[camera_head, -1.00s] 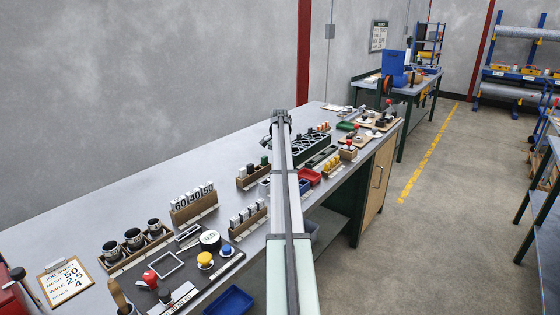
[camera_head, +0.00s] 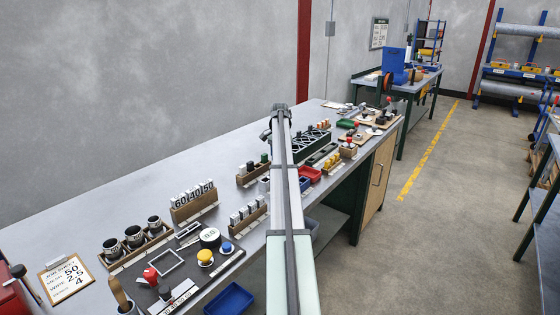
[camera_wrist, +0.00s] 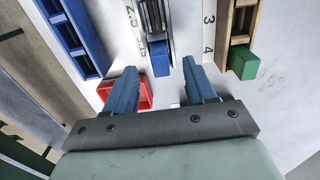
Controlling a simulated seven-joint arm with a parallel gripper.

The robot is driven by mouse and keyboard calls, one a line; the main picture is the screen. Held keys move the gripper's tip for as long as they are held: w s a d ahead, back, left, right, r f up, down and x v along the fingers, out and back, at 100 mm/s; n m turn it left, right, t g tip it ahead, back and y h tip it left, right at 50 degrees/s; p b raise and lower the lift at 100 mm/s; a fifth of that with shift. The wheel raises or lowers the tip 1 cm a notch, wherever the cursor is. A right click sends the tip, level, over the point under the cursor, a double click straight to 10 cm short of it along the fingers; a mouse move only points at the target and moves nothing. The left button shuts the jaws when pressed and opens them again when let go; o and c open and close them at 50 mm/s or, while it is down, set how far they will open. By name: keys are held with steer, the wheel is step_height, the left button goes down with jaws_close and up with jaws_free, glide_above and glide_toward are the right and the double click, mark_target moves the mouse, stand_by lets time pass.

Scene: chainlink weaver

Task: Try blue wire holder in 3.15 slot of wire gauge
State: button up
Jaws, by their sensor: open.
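A blue block (camera_wrist: 162,66), seemingly the blue wire holder, is between my gripper's fingers at the end of a narrow grey-and-dark piece in the wrist view. My gripper (camera_wrist: 160,74) is open, with one blue finger on each side of that block. I cannot tell whether either finger touches it. A white strip (camera_wrist: 133,22) with 2.5 and other, hard-to-read marks runs just left of the narrow piece. In the head view my gripper (camera_head: 279,115) is at the far end of the arm, over the bench. I cannot pick out the wire gauge with certainty.
In the wrist view, a red tray (camera_wrist: 142,96) lies by the left finger and a blue rail-like piece (camera_wrist: 72,38) at upper left. A green block (camera_wrist: 243,63) in a wooden holder stands right, beside marks 3 and 4. Several racks and parts crowd the bench (camera_head: 120,190).

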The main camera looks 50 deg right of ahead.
step_height(320, 180, up, 12)
steer(key=shift+r, duration=0.25)
steer(key=shift+w, duration=0.1)
stand_by(0.5)
